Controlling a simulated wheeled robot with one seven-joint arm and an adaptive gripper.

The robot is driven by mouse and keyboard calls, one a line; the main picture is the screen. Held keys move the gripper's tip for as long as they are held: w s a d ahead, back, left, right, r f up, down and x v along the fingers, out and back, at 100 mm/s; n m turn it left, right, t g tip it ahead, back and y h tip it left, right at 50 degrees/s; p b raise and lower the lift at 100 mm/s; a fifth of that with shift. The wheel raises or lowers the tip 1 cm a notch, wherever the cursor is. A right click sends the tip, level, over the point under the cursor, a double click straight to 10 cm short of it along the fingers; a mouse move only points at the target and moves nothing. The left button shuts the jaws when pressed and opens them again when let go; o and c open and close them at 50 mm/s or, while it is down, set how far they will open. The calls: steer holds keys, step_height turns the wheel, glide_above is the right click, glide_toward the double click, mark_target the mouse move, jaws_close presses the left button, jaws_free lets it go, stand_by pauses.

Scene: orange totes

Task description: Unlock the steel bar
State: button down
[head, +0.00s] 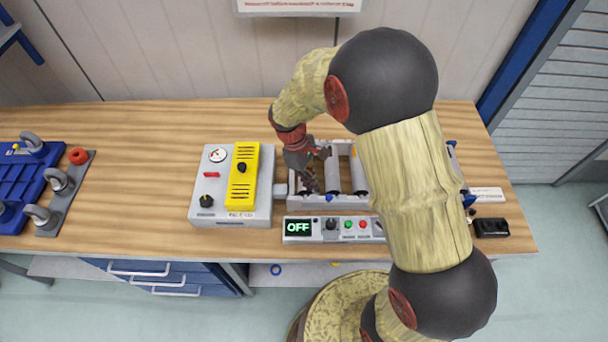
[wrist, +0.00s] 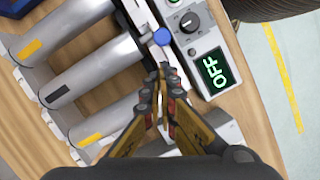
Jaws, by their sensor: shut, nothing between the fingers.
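Several grey steel cylinders lie side by side in a grey frame on the bench; the frames do not settle which part is the steel bar. In the wrist view one cylinder (wrist: 68,88) has a black mark, and those on either side (wrist: 50,32) (wrist: 105,122) have yellow marks. A blue knob (wrist: 161,36) sits at the frame's edge by the control box; it also shows in the head view (head: 329,198). My gripper (wrist: 163,72) is shut and empty, its fingertips short of the knob. In the head view my gripper (head: 314,172) is over the frame's left part.
A control box (head: 330,230) with a green OFF display stands in front of the frame. A grey machine with a yellow cover (head: 243,175) stands left. A blue tray (head: 22,185) and padlock-like pieces lie far left. My arm hides the frame's right part.

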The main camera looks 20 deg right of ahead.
mark_target(340, 200)
steer(key=shift+s+d+f, duration=0.15)
steer(key=shift+s+d, duration=0.35)
steer(key=shift+s, duration=0.05)
steer(key=shift+d, duration=0.1)
steer(key=shift+s+d+p, duration=0.2)
steer(key=shift+s+d, duration=0.1)
steer(key=shift+d, duration=0.2)
steer(key=shift+s+d+p, duration=0.15)
steer(key=shift+s+d, duration=0.1)
steer(key=shift+d, duration=0.2)
steer(key=shift+f, duration=0.1)
